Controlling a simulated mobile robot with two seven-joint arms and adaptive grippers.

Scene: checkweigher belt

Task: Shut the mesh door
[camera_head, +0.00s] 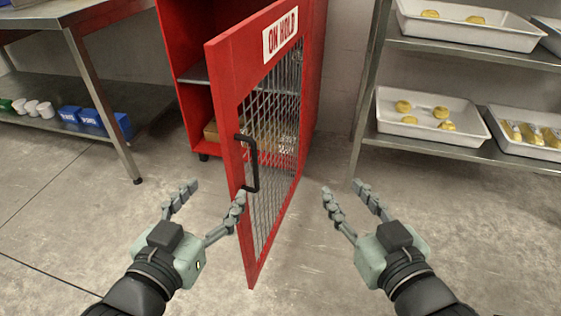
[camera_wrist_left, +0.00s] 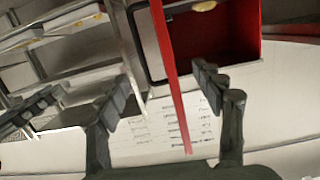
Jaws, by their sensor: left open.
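The red mesh door (camera_head: 232,180) of the red cabinet (camera_head: 183,75) stands wide open, swung out toward me, with an "ON HOLD" sign at its top. Its black handle (camera_head: 254,165) is on the face turned to the right. My left gripper (camera_head: 214,192) is open and empty, low by the door's free edge; one finger overlaps that edge in the head view. In the left wrist view the red door edge (camera_wrist_left: 178,90) shows between the fingers; I cannot tell whether they touch it. My right gripper (camera_head: 343,189) is open and empty, right of the door and apart from it.
A steel table (camera_head: 75,17) with a lower shelf holding white cups and blue boxes stands at the left. A steel rack (camera_head: 430,150) with white trays of yellow items stands at the right. The floor (camera_head: 310,245) between door and rack is clear.

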